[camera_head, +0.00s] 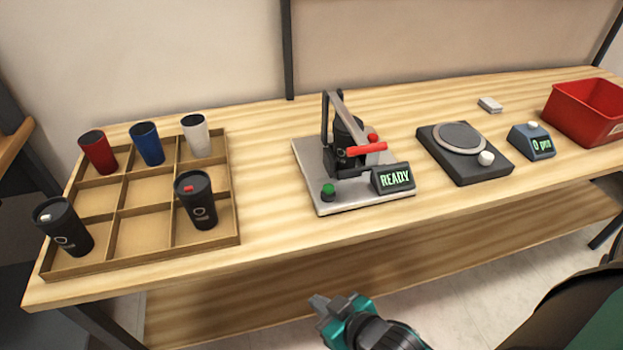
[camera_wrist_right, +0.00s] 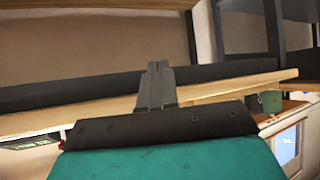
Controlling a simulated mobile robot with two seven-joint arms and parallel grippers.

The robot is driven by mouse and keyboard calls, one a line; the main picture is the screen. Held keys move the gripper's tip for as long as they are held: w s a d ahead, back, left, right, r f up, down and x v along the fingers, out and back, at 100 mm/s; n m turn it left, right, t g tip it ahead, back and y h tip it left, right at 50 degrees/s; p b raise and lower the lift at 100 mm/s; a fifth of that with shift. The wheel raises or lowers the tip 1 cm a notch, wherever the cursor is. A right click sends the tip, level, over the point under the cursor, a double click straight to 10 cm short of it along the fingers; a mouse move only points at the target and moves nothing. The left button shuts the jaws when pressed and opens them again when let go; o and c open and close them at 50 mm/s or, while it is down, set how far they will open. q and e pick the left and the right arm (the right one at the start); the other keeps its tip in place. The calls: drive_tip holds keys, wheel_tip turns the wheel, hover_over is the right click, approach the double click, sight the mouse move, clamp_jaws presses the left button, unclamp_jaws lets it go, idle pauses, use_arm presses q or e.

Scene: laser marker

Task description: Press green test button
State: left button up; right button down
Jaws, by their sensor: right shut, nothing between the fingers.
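The green test button (camera_head: 328,192) is a small round knob at the front left corner of the laser marker's grey base plate (camera_head: 335,208). The marker (camera_head: 345,135) has a dark cup-like body, a red handle (camera_head: 366,149) and a display (camera_head: 393,178) reading READY. My right gripper (camera_head: 318,303) is below and in front of the table's front edge, apart from the button, and it is shut and empty. In the right wrist view its fingers (camera_wrist_right: 157,85) are together, with the table edge beyond them; the button does not show there. My left gripper is not in view.
A divided wooden tray (camera_head: 140,262) with several cups stands at the left. At the right are a dark round-topped device (camera_head: 480,172), a small box with a display (camera_head: 532,141), and a red bin (camera_head: 585,112). The table (camera_head: 270,240) is clear between tray and marker.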

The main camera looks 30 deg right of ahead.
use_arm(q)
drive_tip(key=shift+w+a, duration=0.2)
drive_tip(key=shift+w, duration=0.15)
use_arm(e)
drive_tip(key=shift+w+a, duration=0.15)
drive_tip(key=shift+w, duration=0.15)
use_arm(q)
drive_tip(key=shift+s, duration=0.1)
